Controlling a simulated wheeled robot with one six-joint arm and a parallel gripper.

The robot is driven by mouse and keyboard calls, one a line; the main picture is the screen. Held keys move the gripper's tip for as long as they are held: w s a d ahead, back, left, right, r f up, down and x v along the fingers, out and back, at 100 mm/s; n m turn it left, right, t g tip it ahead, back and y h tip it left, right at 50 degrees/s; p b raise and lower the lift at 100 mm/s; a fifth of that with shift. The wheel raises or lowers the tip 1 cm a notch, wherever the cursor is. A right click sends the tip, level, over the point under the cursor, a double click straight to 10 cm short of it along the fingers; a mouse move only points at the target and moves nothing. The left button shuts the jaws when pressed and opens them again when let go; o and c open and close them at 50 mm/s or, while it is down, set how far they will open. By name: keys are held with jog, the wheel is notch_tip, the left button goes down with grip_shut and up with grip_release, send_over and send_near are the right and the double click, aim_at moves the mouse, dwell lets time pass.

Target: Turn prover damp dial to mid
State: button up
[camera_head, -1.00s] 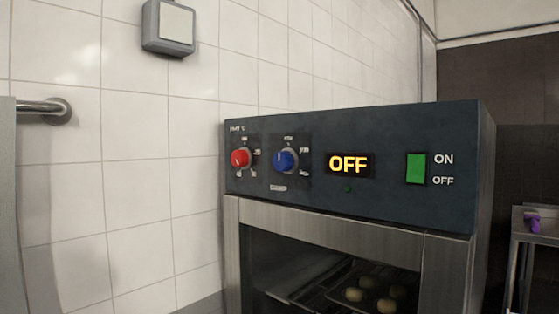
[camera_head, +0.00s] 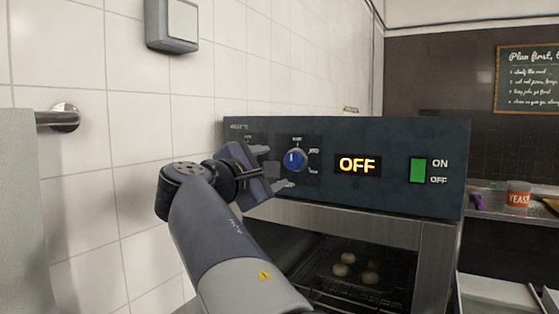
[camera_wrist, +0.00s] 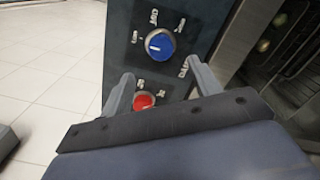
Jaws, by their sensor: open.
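The prover's control panel (camera_head: 395,140) carries a blue dial (camera_head: 296,160) with a white mark toward its left side. The blue dial also shows in the wrist view (camera_wrist: 159,44), with small labels around it, too blurred to read surely. A red dial (camera_wrist: 145,101) shows in the wrist view; in the head view it is hidden behind my gripper. My gripper (camera_head: 273,168) is open and empty, left of the blue dial. In the wrist view, its fingers (camera_wrist: 160,68) spread either side of the red dial, and the blue dial lies beyond the tips. Contact with the panel cannot be told.
The prover's display (camera_head: 358,165) reads OFF, beside a green switch (camera_head: 418,170). Below is a glass door with dough balls (camera_head: 370,277) inside. A tiled wall (camera_head: 70,120) and a rail (camera_head: 62,118) are at left. A yeast can (camera_head: 517,195) stands on a shelf at right.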

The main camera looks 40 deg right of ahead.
aim_at(292, 162)
jog(key=p+x, duration=0.2)
jog(key=x, duration=0.7)
jog(key=shift+w+d+p, duration=0.15)
jog(key=shift+d+p, duration=0.05)
jog(key=shift+p, duration=0.15)
jog(key=shift+c, duration=0.5)
jog(key=c, duration=0.6)
